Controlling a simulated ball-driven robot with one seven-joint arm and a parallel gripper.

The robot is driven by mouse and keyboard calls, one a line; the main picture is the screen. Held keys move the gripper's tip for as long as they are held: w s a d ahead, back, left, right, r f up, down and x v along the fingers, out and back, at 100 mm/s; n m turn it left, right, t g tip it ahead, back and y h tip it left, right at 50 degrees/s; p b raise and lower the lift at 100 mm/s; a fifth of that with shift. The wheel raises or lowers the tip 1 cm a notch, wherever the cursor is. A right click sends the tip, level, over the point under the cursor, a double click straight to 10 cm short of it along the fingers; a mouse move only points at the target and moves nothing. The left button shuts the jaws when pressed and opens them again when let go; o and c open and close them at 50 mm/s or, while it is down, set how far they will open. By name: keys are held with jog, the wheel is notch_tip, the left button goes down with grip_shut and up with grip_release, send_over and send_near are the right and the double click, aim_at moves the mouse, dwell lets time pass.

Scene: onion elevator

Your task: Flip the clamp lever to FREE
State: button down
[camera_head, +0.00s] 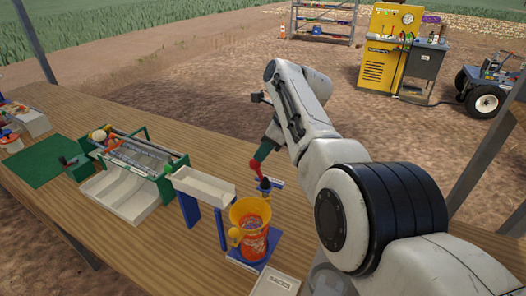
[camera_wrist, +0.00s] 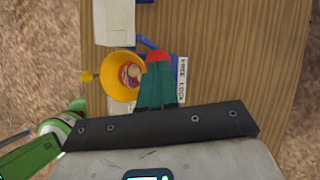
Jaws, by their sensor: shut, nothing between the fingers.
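My gripper (camera_head: 258,160) points down over the blue clamp stand at the table's right side; its fingers are together and empty. In the wrist view my gripper (camera_wrist: 156,70) shows as teal fingers beside a white label (camera_wrist: 183,80) reading FREE and LOCK, FREE being the upper word. A red part (camera_head: 256,168) shows at the fingertips; I cannot tell whether it is the lever or the tips. A dark round piece (camera_head: 264,185) is just below it. The lever's setting is hidden. An orange cup with a yellow rim (camera_head: 250,235) stands at the blue stand, also in the wrist view (camera_wrist: 120,90).
A white chute (camera_head: 205,186) on blue posts stands left of the cup. A green-framed machine with white trays (camera_head: 115,188) and a green mat (camera_head: 38,164) lie farther left. A white labelled box (camera_head: 275,284) is near the front edge. Wood right of the label is clear.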

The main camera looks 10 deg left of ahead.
dwell(0.6)
jog(key=a+p+v, duration=0.1)
jog(key=p+v, duration=0.1)
jog(key=v, duration=1.1)
jog(key=shift+w+a+r+p, duration=0.2)
jog(key=shift+w+r+p, duration=0.15)
jog(key=shift+w, duration=0.1)
